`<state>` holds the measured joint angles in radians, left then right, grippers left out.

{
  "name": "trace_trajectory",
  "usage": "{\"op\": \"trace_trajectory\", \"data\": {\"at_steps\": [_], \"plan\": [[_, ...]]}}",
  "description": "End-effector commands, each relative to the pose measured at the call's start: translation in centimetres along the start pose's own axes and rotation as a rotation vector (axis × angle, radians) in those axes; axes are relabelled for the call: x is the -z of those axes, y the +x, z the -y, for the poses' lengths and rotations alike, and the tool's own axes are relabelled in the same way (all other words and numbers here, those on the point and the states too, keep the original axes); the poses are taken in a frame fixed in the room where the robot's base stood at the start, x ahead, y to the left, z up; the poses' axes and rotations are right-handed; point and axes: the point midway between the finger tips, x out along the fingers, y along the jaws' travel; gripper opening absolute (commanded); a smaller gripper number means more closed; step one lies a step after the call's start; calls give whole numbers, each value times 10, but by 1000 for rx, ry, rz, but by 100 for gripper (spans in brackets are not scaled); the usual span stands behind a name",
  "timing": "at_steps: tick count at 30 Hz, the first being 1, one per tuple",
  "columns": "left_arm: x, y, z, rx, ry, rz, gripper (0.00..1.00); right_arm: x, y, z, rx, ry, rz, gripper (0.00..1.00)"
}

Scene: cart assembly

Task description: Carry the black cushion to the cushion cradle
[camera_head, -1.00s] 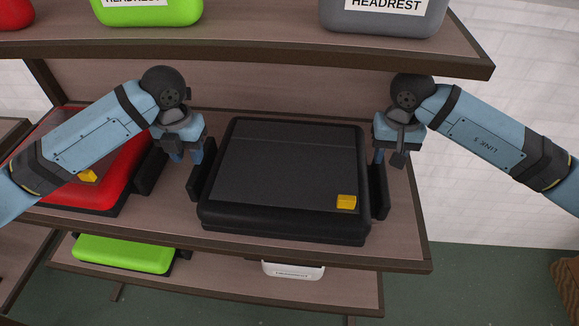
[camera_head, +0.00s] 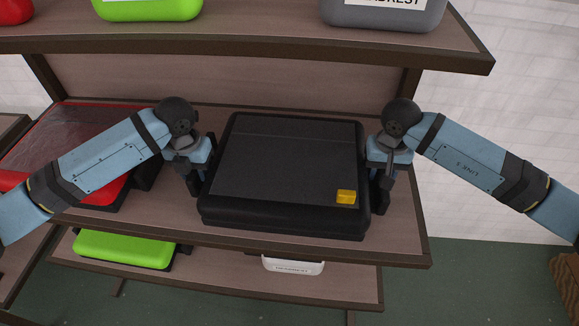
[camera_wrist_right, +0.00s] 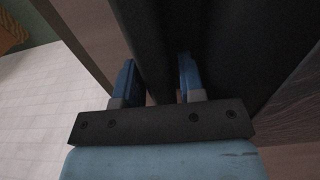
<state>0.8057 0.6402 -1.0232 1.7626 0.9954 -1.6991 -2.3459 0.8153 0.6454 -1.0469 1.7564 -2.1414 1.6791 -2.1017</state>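The black cushion (camera_head: 285,170), a wide flat block with a yellow tag at its lower right corner, lies on the middle shelf. Its dark side handles are mostly covered by my grippers. My left gripper (camera_head: 196,182) is at the cushion's left side handle; its fingers are largely hidden. My right gripper (camera_head: 380,180) is at the right side handle. In the right wrist view, its two blue fingers (camera_wrist_right: 157,82) are apart, with the dark handle (camera_wrist_right: 150,45) between them and a gap visible. I cannot make out the cushion cradle in any view.
A red cushion (camera_head: 55,140) lies on the same shelf at left, partly behind my left arm. The upper shelf (camera_head: 260,38) holds green and grey headrests above. A green cushion (camera_head: 125,250) and a white item (camera_head: 293,267) are on the lower shelf.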

Motion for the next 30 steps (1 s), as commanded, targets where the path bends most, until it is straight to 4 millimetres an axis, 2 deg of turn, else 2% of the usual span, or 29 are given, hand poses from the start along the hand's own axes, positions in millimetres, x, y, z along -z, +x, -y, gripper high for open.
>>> {"op": "trace_trajectory", "data": {"at_steps": [4,9,30], "plan": [[0,0,0,0,0,0,36,0,0,0,0,0,0,36],[0,0,0,0,0,1,0,0,0,0,0,0,0,0],[0,-1,0,0,0,1,0,0,0,-1,-1,1,0,0]]}}
